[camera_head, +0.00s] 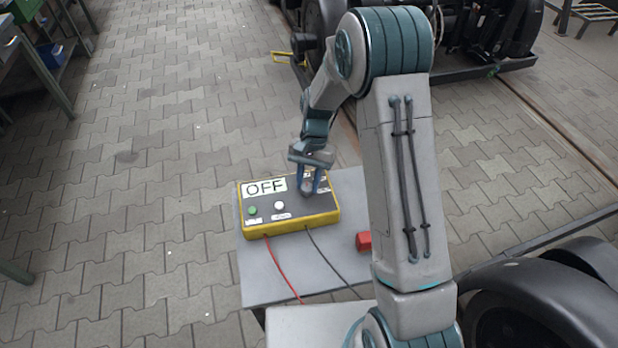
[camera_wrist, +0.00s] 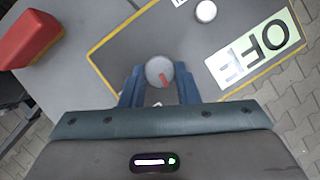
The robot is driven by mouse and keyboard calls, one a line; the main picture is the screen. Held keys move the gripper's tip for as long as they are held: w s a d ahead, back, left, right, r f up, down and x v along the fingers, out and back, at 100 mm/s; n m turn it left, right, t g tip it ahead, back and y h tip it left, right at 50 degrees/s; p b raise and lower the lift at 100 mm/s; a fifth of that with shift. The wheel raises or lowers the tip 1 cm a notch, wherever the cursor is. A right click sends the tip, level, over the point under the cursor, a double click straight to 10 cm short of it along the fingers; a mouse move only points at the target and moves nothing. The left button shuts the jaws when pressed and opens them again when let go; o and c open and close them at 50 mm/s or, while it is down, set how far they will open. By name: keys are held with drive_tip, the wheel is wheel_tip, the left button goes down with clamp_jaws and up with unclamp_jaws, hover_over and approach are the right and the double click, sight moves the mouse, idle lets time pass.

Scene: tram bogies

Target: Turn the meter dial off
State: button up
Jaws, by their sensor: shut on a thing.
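The meter (camera_head: 262,222) is a yellow-edged box with a dark face, lying on a grey table. Its display (camera_head: 264,187) reads OFF, and the same display shows upside down in the wrist view (camera_wrist: 254,50). The dial (camera_wrist: 159,71) is a round grey knob with a red pointer mark, near the meter's edge. My gripper (camera_head: 308,190) comes down from above onto the right part of the meter. In the wrist view its two blue fingers (camera_wrist: 159,88) are shut on the dial, one on each side. The fingers partly hide the dial in the head view.
A green button (camera_head: 252,211) and a white button (camera_head: 279,205) sit on the meter's face. A red lead (camera_head: 282,267) and a black lead (camera_head: 329,261) run from its front edge. A red block (camera_head: 364,241) lies on the table (camera_head: 262,287) to the right.

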drive_tip(key=shift+a+n, duration=0.1)
drive_tip(key=shift+n, duration=0.5)
drive_tip(key=shift+h, duration=0.3)
drive_tip(key=o, duration=1)
drive_tip(key=shift+c, duration=0.2)
drive_tip(key=shift+r, duration=0.15)
drive_tip(key=p+v, duration=0.1)
drive_tip(key=v, duration=1.2)
drive_tip(key=shift+w+r, duration=0.25)
